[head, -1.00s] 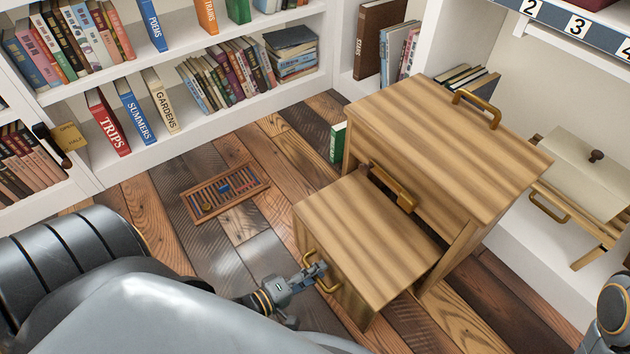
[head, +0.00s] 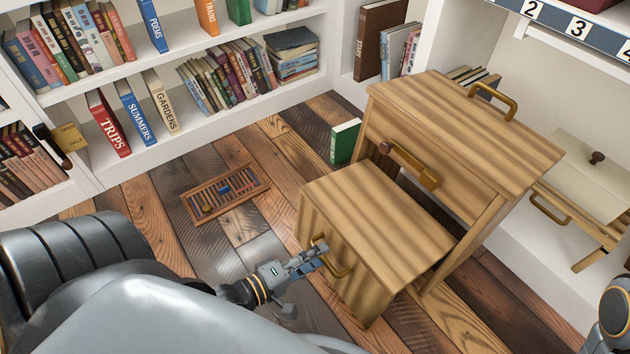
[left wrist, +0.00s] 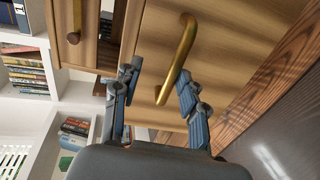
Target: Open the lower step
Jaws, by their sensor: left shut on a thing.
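The wooden step unit (head: 465,125) stands on the plank floor at the right of the head view. Its lower step (head: 375,220) sticks out toward me, with a dark gap behind it. A brass handle (head: 343,262) is on the lower step's front face. My left gripper (head: 318,256) is at this handle and shut on it. In the left wrist view the handle (left wrist: 178,60) runs between the fingers of my left gripper (left wrist: 157,82); the exact contact is hard to see. My right gripper is out of view.
A framed rack (head: 225,195) lies on the floor left of the step unit. A green book (head: 345,140) stands beside the unit. White bookshelves (head: 210,125) line the back. Bare planks lie between rack and unit.

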